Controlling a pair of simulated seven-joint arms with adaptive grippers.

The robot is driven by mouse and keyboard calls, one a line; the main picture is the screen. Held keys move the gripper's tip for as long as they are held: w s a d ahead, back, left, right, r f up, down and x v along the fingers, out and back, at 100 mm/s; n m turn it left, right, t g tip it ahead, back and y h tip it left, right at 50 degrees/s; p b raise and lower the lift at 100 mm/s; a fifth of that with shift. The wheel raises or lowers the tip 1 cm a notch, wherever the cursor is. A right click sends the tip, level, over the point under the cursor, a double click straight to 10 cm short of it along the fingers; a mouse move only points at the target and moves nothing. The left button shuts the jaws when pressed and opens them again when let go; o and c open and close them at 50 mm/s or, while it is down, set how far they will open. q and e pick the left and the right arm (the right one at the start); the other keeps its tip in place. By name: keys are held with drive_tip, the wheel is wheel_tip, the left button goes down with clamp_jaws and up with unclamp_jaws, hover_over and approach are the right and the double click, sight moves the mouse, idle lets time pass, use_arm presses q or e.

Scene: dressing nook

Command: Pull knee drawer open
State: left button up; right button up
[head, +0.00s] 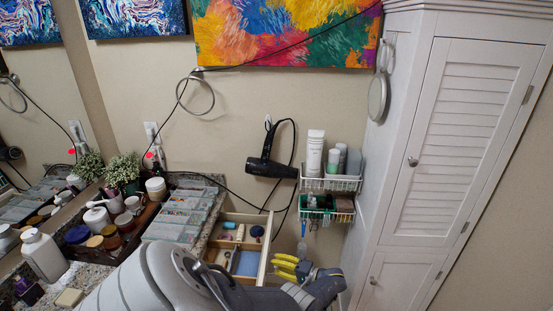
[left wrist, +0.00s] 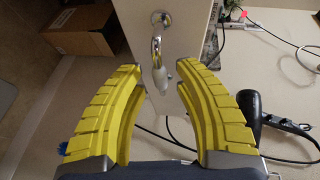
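The knee drawer (head: 258,262) stands pulled out below the counter in the head view, with its inside and contents showing. In the left wrist view its pale front panel (left wrist: 190,28) carries a curved silver handle (left wrist: 156,48). My left gripper (head: 287,267), with yellow fingers, is in front of the drawer's right end. In the left wrist view my left gripper (left wrist: 160,78) is open, its fingertips either side of the handle's near end, with gaps visible. The handle is hidden in the head view. My right gripper is in neither view.
The granite counter (head: 213,206) holds clear organizers (head: 185,212), bottles and jars. A hair dryer (head: 270,165) and wire baskets (head: 330,182) hang on the wall. A white louvered cabinet (head: 466,120) stands right. A cardboard box (left wrist: 78,27) lies on the floor.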

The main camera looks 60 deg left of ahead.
use_arm(q)
drive_tip(key=v, duration=1.1)
drive_tip(key=shift+d, duration=0.1)
